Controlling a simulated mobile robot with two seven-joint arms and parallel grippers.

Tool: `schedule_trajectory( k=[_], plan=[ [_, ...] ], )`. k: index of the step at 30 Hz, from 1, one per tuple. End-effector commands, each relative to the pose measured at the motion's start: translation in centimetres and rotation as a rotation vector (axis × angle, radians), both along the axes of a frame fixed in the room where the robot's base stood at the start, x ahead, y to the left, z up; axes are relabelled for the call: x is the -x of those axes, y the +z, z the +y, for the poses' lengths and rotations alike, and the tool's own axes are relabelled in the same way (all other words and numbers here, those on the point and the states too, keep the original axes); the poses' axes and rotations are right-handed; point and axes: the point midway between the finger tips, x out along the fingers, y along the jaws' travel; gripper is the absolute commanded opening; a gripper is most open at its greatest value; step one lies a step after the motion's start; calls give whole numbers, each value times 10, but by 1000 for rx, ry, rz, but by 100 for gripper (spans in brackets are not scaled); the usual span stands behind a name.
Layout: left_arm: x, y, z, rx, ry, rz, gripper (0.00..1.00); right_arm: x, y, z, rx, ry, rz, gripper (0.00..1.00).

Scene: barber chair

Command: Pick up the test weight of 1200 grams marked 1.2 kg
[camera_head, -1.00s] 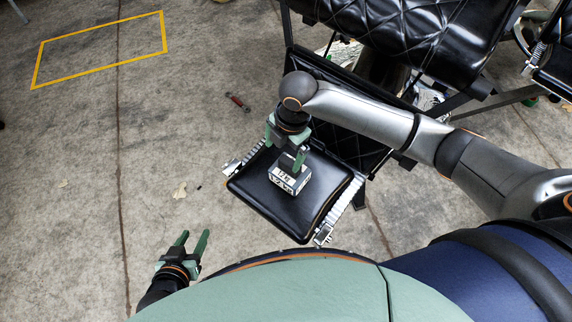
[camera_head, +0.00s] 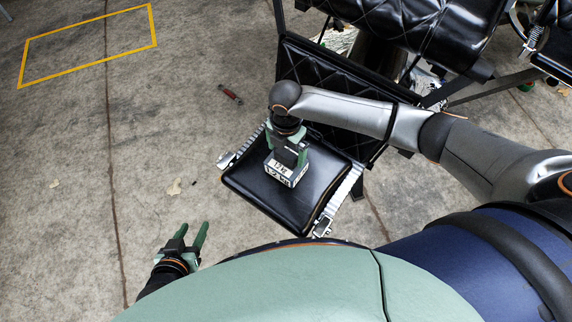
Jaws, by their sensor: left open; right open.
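The test weight (camera_head: 286,172) is a small block with a white label reading 1.2 kg, standing on a black cushioned seat (camera_head: 313,210). My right gripper (camera_head: 287,156) is directly over it from above, with its green fingers down around the top of the weight. The fingers are open, and whether they touch the weight cannot be told. The weight's upper part is partly hidden by the gripper. My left gripper (camera_head: 191,239) is open and empty, low at the left over the concrete floor.
Metal brackets (camera_head: 340,200) flank the seat. The black barber chair (camera_head: 410,25) stands behind it, at the top. A small red tool (camera_head: 231,94) lies on the floor, and a yellow rectangle (camera_head: 88,68) is marked at the upper left. The floor at left is clear.

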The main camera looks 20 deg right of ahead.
Motion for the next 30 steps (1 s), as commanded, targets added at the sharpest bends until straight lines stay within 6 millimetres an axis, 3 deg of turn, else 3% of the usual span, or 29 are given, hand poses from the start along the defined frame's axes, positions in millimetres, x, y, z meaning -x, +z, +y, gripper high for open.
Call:
schedule_trajectory(
  k=[5, 13, 30],
  plan=[
    [-2, -4, -5, 6, -10, -1, 50, 0, -23, 1, 1, 0, -1, 100],
    [-3, -2, -6, 7, -13, -4, 50, 0, -25, 1, 0, 0, -1, 100],
    [-4, -3, -3, 2, -8, -4, 50, 0, -25, 0, 0, -1, -1, 37]
  ],
)
